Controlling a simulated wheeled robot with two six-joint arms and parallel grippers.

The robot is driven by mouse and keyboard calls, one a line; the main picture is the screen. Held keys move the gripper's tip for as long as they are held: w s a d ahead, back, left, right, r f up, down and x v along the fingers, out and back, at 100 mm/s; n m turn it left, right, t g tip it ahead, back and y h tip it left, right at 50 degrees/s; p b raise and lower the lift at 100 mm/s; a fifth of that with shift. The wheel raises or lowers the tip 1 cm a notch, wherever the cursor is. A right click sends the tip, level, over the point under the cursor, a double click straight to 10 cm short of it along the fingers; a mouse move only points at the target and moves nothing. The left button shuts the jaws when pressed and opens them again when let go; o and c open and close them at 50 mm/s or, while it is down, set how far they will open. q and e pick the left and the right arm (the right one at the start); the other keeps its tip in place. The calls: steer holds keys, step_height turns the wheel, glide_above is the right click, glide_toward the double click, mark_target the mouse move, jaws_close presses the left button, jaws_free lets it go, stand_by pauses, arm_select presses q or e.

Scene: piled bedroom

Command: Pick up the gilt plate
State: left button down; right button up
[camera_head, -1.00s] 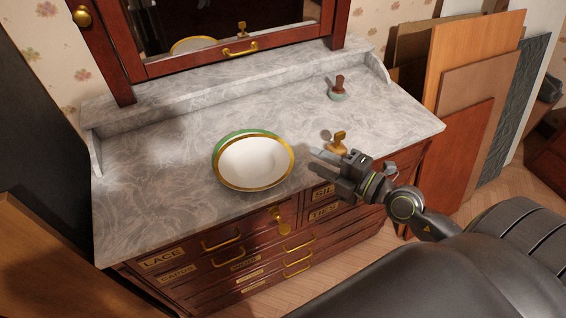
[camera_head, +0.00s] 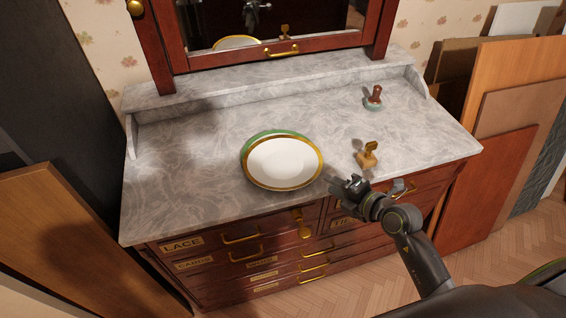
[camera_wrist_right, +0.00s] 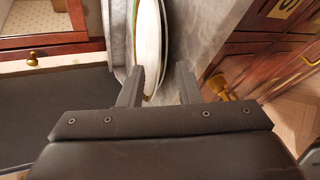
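The gilt plate (camera_head: 284,162) is white with a gold rim. It lies on top of a green-rimmed plate (camera_head: 256,141) near the front of the marble top. In the right wrist view the gilt plate (camera_wrist_right: 148,48) shows edge-on, ahead of and between the fingers. My right gripper (camera_head: 336,183) is just right of the plate's near right rim, low over the front edge of the marble. Its two fingers (camera_wrist_right: 160,80) are apart with nothing gripped. I cannot tell whether a finger touches the rim. My left gripper is not in view.
A gold-coloured stamp-like object (camera_head: 367,155) stands close behind my right gripper. A brown-handled one (camera_head: 374,98) stands farther back. The marble top (camera_head: 190,175) is clear left of the plates. A mirror frame (camera_head: 290,62) rises behind; boards (camera_head: 500,130) lean at right.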

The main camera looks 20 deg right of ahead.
mark_target(316, 178)
steer(key=shift+p+x, duration=0.3)
steer(key=shift+x, duration=3.15)
steer(key=shift+s, duration=0.1)
jaws_close()
